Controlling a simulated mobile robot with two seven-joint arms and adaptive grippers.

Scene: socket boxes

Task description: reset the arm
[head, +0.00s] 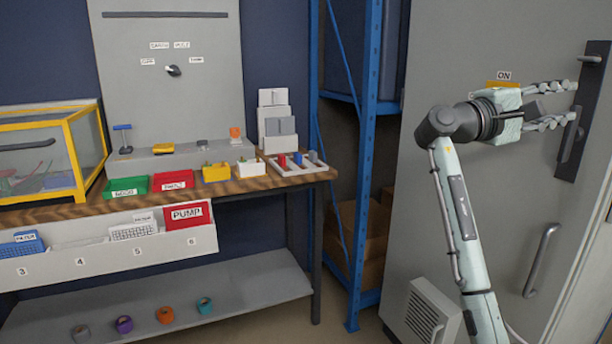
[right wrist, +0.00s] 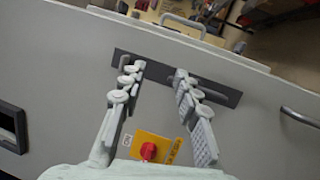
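My right gripper (head: 571,102) is raised in front of the grey cabinet door (head: 425,215) at the right of the head view. Its two fingers are spread apart with nothing between them, so it is open and empty. The fingertips are close to a dark handle plate (head: 570,158) on the door; I cannot tell whether they touch it. In the right wrist view, the open gripper (right wrist: 158,72) points at the plate (right wrist: 225,97). A red knob (right wrist: 148,151) on a yellow base sits between the finger bases in that view. My left gripper is not in view.
A workbench (head: 240,186) with coloured bins, including a green bin (head: 127,187), stands at left. A blue rack post (head: 367,150) rises between bench and cabinet. A curved door handle (head: 541,260) is below the gripper. A vented grey box (head: 425,312) is low by my arm.

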